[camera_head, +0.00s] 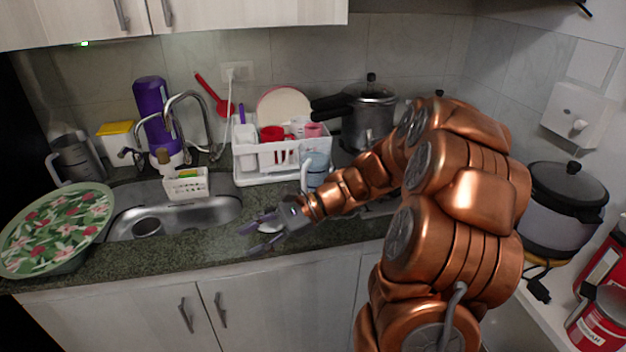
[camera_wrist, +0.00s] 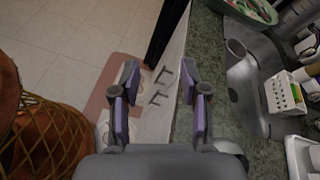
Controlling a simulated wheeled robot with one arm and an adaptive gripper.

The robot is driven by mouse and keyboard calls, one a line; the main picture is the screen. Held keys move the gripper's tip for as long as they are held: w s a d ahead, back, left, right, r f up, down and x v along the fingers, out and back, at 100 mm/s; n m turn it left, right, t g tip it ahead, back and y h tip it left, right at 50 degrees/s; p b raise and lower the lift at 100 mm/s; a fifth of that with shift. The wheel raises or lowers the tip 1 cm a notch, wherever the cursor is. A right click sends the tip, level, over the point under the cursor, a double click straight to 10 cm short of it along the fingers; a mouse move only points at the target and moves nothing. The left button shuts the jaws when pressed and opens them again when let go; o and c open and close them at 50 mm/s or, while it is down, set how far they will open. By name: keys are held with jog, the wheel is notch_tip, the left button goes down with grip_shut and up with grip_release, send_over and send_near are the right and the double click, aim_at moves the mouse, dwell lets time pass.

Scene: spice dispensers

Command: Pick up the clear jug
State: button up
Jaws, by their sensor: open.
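A clear greyish jug (camera_head: 76,158) with a handle on its left stands upright at the far left of the counter, behind a floral tray. A second see-through, bluish vessel (camera_head: 317,168) with a pale handle stands by the dish rack, partly behind my arm; I cannot tell whether it is a jug or a cup. My gripper (camera_head: 256,237) is open over the counter's front edge, well to the right of the far-left jug. In the wrist view my gripper (camera_wrist: 158,84) shows its two purple-padded fingers apart, with only cabinet front and floor beyond.
The floral tray (camera_head: 57,231) overlaps the left of the sink (camera_head: 219,211). A tap (camera_head: 205,125), purple bottle (camera_head: 151,108) and white basket (camera_head: 187,183) stand around the sink. The white dish rack (camera_head: 281,164) and a pressure cooker (camera_head: 369,120) are behind my arm.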

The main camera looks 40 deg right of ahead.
jog(key=w+d+f+m+t, duration=0.1)
jog(key=w+d+m+t, duration=0.15)
jog(key=d, duration=0.35)
jog(key=w+d+f+m+t, duration=0.1)
jog(key=w+d+m+t, duration=0.1)
jog(key=d+m+t, duration=0.3)
jog(key=m+t+h+b, duration=0.1)
jog(key=m+t+h, duration=0.2)
jog(key=m, duration=0.1)
send_near(304, 193)
jog(key=x, duration=0.2)
jog(key=shift+w+f, duration=0.2)
jog(key=shift+w, duration=0.2)
jog(key=shift+p+x, duration=0.4)
jog(key=shift+x, duration=1.35)
jog(key=shift+p+x, duration=0.55)
jog(key=shift+x, duration=1.55)
jog(key=shift+d, duration=0.15)
grip_shut()
